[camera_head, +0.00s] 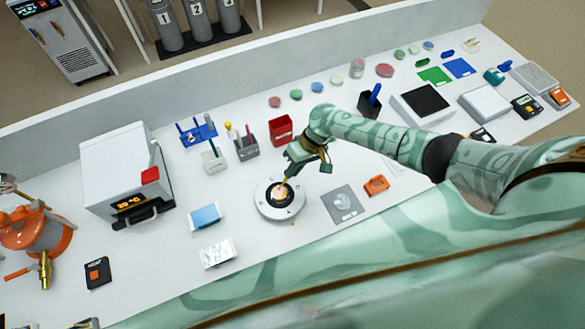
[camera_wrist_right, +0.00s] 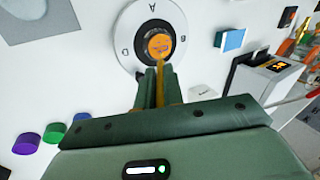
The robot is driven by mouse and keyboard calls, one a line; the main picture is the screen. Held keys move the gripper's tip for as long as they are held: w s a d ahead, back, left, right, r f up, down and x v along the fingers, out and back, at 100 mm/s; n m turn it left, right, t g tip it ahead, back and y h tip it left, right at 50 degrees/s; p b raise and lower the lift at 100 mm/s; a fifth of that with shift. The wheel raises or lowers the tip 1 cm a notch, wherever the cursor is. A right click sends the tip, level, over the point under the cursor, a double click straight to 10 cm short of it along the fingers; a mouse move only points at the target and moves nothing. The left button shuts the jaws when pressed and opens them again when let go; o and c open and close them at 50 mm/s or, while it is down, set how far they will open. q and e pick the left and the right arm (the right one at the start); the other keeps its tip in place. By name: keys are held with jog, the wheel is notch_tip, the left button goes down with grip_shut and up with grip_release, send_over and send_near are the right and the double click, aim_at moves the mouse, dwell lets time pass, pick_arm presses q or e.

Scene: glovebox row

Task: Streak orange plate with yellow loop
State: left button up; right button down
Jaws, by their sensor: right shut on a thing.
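The orange plate (camera_head: 278,193) sits in the dark centre of a round white turntable (camera_head: 268,208) with letters on its rim. In the right wrist view the plate (camera_wrist_right: 158,43) carries reddish streak marks. My right gripper (camera_head: 290,177) is shut on the yellow loop (camera_wrist_right: 161,88) and points it down at the plate. The loop's tip is over the plate's near edge in the right wrist view; I cannot tell whether it touches. The gripper's fingers (camera_wrist_right: 158,75) stand just short of the turntable. My left gripper is not in view.
A white oven-like box (camera_head: 115,165) stands at left. A blue-and-white box (camera_head: 205,216) and a foil block (camera_head: 218,252) lie left of the turntable. A grey mat (camera_head: 342,204) and an orange device (camera_head: 376,185) lie right. Racks and a red box (camera_head: 281,129) stand behind.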

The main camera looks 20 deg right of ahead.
jog(key=shift+w+d, duration=0.1)
jog(key=shift+d, duration=0.7)
dwell(0.6)
jog(key=shift+r+p, duration=2.45)
jog(key=shift+r, duration=0.55)
